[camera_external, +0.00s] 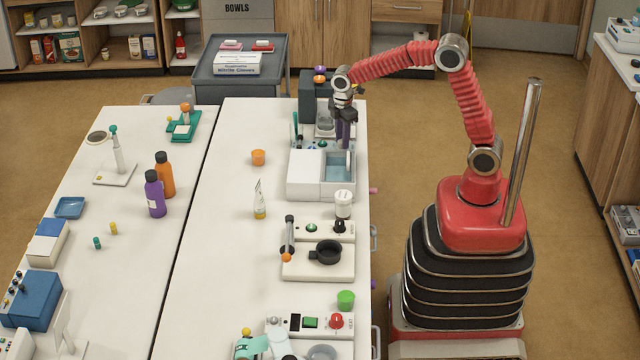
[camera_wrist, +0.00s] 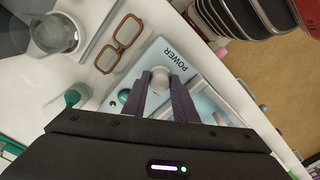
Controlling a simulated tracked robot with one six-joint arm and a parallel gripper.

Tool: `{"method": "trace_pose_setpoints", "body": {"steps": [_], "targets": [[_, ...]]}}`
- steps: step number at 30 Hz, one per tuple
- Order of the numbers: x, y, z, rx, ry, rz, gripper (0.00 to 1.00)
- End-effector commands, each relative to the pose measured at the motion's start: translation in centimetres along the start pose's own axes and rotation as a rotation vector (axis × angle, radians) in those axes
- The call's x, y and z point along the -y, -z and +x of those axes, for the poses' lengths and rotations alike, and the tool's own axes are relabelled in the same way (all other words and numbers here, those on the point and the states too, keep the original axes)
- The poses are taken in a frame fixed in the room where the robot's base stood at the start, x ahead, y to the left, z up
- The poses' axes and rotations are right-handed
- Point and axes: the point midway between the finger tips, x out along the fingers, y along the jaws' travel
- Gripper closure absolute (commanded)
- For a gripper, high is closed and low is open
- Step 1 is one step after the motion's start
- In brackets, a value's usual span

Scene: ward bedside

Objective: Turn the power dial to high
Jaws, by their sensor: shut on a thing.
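The power dial (camera_wrist: 160,76) is a pale round knob on a light blue panel (camera_wrist: 178,56) marked POWER in the wrist view. My gripper (camera_wrist: 160,86) has its two dark purple fingers on either side of the dial and is shut on it. The fingers cover part of the dial, and I cannot tell its setting; no high mark can be read. In the external view my gripper (camera_external: 344,138) points down at the far end of the white bench, and the dial is hidden there.
Brown-framed glasses (camera_wrist: 121,42) and a glass jug (camera_wrist: 55,34) lie near the panel in the wrist view. A green knob (camera_wrist: 123,96) is left of my fingers. In the external view a white box with a blue basin (camera_external: 308,180) stands just in front of my gripper.

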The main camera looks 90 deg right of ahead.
Motion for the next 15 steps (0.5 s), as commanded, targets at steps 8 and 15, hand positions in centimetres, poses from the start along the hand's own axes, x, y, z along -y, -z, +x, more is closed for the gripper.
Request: {"method": "trace_pose_setpoints", "body": {"steps": [8, 15], "targets": [[-0.01, 0.04, -0.03, -0.002, -0.002, 0.239, 0.97], [0.02, 0.06, -0.03, -0.002, -0.002, 0.467, 0.97]]}}
